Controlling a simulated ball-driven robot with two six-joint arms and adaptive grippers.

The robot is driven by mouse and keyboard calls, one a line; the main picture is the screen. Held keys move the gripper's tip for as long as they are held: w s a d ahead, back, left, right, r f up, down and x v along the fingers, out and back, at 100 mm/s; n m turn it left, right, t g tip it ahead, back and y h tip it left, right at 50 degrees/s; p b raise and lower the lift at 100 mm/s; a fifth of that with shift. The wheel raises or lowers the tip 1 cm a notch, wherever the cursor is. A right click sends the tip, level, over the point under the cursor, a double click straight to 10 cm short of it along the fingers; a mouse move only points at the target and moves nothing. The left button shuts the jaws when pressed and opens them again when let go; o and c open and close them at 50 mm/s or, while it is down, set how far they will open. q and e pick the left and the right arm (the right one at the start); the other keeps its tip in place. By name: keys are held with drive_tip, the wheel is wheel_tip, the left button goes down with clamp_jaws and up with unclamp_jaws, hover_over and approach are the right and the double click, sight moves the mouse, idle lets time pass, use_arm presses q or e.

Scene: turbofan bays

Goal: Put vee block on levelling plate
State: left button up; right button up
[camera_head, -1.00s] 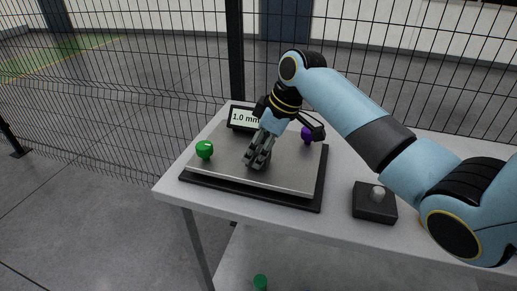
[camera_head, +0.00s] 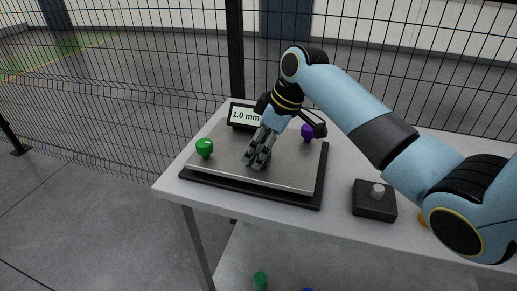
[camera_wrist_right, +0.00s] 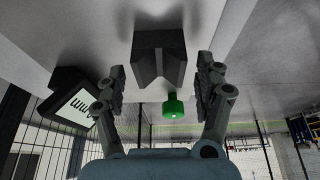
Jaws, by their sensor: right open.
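The levelling plate (camera_head: 298,178) is a grey metal plate on a dark base on the table, with a green knob (camera_head: 204,148), a purple knob (camera_head: 307,132) and a display (camera_head: 244,116) reading 1.0 mm. My right gripper (camera_head: 257,160) points down low over the middle of the plate. In the right wrist view the dark grey vee block (camera_wrist_right: 160,58), its notch showing, is at the plate surface. It lies between the open fingers of the right gripper (camera_wrist_right: 160,70), with a gap on each side. In the head view I cannot make the block out from the fingers. My left gripper is out of view.
A black box with a grey knob (camera_head: 376,191) stands on the table right of the plate. An orange thing (camera_head: 423,218) is partly hidden by my arm. A green thing (camera_head: 260,279) shows low under the table. A mesh fence runs behind. The table's front right is clear.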

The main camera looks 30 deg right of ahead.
drive_tip(key=v, duration=1.1)
drive_tip(key=shift+b, duration=0.4)
drive_tip(key=shift+s+d+r, duration=0.1)
